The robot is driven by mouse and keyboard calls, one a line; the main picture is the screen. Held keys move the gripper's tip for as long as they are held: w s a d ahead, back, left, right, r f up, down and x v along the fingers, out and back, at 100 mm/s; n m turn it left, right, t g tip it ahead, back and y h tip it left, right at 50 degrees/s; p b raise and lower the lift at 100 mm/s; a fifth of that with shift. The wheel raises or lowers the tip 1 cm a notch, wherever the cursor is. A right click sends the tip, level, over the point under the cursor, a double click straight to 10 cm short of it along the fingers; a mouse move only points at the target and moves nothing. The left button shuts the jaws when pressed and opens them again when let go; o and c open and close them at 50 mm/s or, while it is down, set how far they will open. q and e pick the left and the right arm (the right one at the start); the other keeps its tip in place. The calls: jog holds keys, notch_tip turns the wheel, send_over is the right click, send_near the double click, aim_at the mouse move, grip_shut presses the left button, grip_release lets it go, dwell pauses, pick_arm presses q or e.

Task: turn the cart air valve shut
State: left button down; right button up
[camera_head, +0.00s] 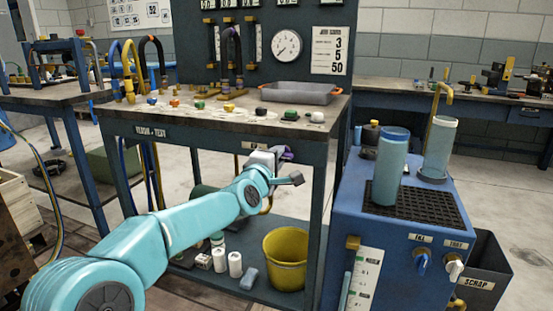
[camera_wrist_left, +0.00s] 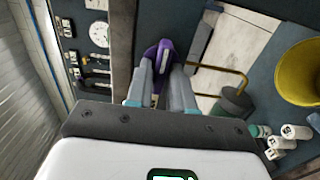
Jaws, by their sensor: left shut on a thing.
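My left gripper (camera_head: 284,168) reaches in front of the bench's front edge in the head view. It is shut on a purple valve handle (camera_head: 287,154), which is mostly hidden there by the gripper. My right gripper is not in view.
A yellow bucket (camera_head: 285,258) and white bottles (camera_head: 235,264) stand on the lower shelf. A blue cabinet (camera_head: 410,228) with a blue knob (camera_head: 422,260) and a white knob (camera_head: 454,266) stands at the right. A grey tray (camera_head: 300,92) sits on the bench top.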

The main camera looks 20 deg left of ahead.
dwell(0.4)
pick_arm(q)
jog(key=c, duration=1.1)
grip_release()
jog(key=shift+c, duration=0.2)
jog(key=s+p, duration=0.1)
jog(key=s, duration=1.5)
jog(key=shift+s+a, duration=0.15)
jog(key=shift+a, duration=0.1)
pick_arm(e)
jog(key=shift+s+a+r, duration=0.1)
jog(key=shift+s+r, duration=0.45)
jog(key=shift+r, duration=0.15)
